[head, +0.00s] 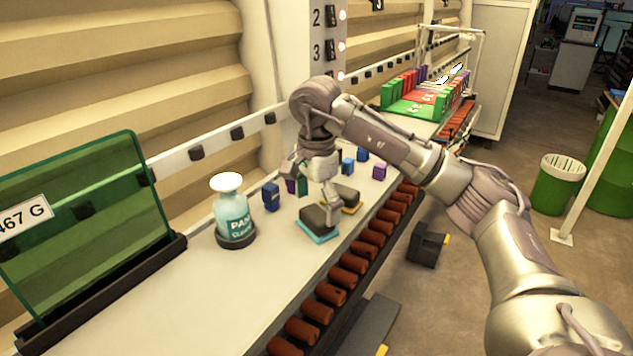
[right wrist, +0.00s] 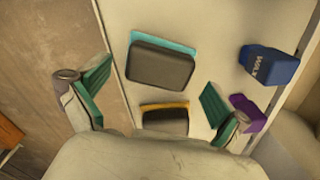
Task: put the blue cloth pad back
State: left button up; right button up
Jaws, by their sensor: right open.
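The blue cloth pad (head: 314,230) lies flat on the white bench top, a dark block with a light-blue layer beneath it. In the right wrist view the same pad (right wrist: 161,64) sits ahead of the fingers, nearer the top of the picture. My right gripper (head: 314,197) is above the bench by the pad. In the right wrist view its green-tipped fingers (right wrist: 155,88) are spread wide with nothing between them touching. A second dark pad with a yellow-orange layer (right wrist: 166,118) lies just behind the blue one. My left gripper is not in view.
A blue wax bottle (right wrist: 270,65) and a purple block (right wrist: 249,111) stand near the pads. A pale glass bottle (head: 233,213) stands on the left. Brown rollers (head: 348,262) line the bench's front edge. A green panel (head: 85,235) stands at far left.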

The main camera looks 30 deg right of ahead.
aim_at(316, 213)
notch_tip(316, 213, up, 10)
jog(key=p, duration=0.1)
